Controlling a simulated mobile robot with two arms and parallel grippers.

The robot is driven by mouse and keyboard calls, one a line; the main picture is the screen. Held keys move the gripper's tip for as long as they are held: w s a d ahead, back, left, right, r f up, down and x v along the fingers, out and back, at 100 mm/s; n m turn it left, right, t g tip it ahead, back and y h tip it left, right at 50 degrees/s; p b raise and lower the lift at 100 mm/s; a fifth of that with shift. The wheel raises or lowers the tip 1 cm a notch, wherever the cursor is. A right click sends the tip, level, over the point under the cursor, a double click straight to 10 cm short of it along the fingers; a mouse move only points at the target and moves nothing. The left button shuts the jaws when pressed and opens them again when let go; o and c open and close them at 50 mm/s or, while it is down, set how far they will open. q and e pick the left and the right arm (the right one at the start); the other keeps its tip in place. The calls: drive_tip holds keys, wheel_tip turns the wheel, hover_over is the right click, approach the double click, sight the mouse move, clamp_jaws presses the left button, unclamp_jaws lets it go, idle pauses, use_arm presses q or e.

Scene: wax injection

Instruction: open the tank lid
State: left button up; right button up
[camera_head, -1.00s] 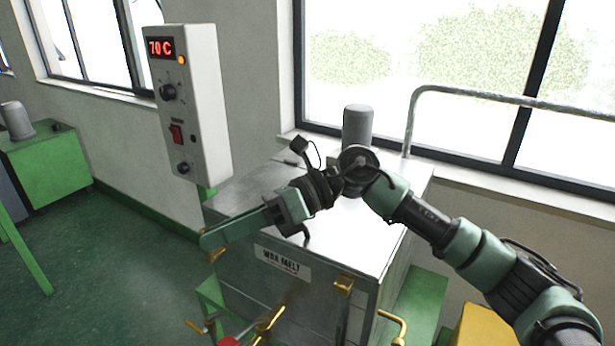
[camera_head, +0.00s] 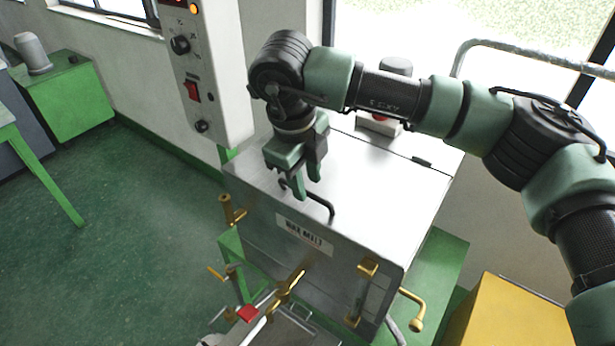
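The tank is a metal box labelled "WAX MELT" in the middle of the head view. Its flat silver lid (camera_head: 385,185) lies level and closed on top. A dark bar handle (camera_head: 325,205) stands near the lid's front edge. My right gripper (camera_head: 306,191) points down over this handle, its two green fingers apart with a gap between them. The fingertips overlap the handle in the picture and hide part of it; I cannot tell whether they touch it. My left gripper is out of view.
A grey control box (camera_head: 215,75) with knobs and a red switch hangs left of the tank. Brass valves (camera_head: 288,285) and pipes stick out in front. A yellow box (camera_head: 515,312) stands at lower right. A metal rail (camera_head: 520,50) runs behind by the window.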

drive_tip(key=shift+w+f, duration=0.2)
drive_tip(key=shift+f, duration=0.7)
clamp_jaws()
idle(0.8)
